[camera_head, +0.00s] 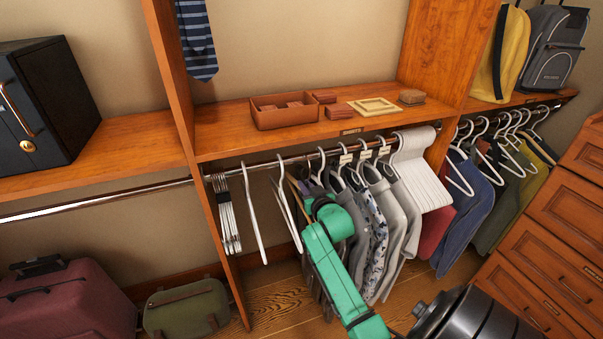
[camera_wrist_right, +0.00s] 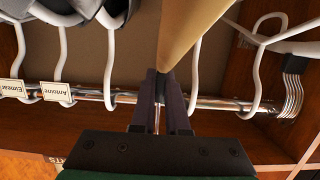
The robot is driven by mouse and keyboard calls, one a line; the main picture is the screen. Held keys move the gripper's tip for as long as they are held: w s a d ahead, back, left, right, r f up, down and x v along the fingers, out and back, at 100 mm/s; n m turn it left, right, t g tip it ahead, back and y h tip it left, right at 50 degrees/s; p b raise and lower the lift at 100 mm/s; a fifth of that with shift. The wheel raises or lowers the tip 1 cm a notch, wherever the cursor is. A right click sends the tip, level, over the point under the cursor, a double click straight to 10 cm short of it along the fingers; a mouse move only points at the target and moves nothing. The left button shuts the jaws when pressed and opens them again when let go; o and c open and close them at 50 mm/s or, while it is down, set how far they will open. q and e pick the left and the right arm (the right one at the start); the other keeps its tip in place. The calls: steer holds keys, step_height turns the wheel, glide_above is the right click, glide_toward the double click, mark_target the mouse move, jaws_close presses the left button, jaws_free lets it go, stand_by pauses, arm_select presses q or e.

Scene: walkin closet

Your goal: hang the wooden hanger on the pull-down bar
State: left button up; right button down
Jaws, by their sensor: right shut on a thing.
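The pull-down bar (camera_head: 262,165) is a metal rail under the middle shelf. It crosses the right wrist view (camera_wrist_right: 212,102) from side to side. My right gripper (camera_wrist_right: 164,88) is shut on the wooden hanger (camera_wrist_right: 188,32), a tan bar running up from between the dark fingers. In the head view a thin tan part of the hanger (camera_head: 294,184) shows beside my green wrist, just below the bar, among white hangers. My wrist hides most of the right gripper and hanger there. Whether the hanger's hook touches the bar I cannot tell. My left gripper is out of view.
White empty hangers (camera_head: 253,215) hang left of my right gripper, with a bunched stack (camera_head: 228,218) at the bar's left end. Grey shirts (camera_head: 402,205) hang close on the right, with name tags above. The shelf (camera_head: 235,138) bears a brown box (camera_head: 283,117).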

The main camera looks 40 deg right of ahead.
steer(key=f+p+v, duration=0.1)
steer(key=p+v, duration=0.2)
steer(key=v, duration=0.2)
steer(key=f+p+v, duration=0.1)
steer(key=p+v, duration=0.2)
steer(key=v, duration=0.3)
steer(key=f+p+v, duration=0.1)
steer(key=p+v, duration=0.2)
steer(key=v, duration=0.3)
steer(key=shift+s+a+f, duration=0.1)
steer(key=shift+s+a, duration=0.1)
steer(key=shift+s, duration=0.05)
steer(key=shift+f, duration=0.1)
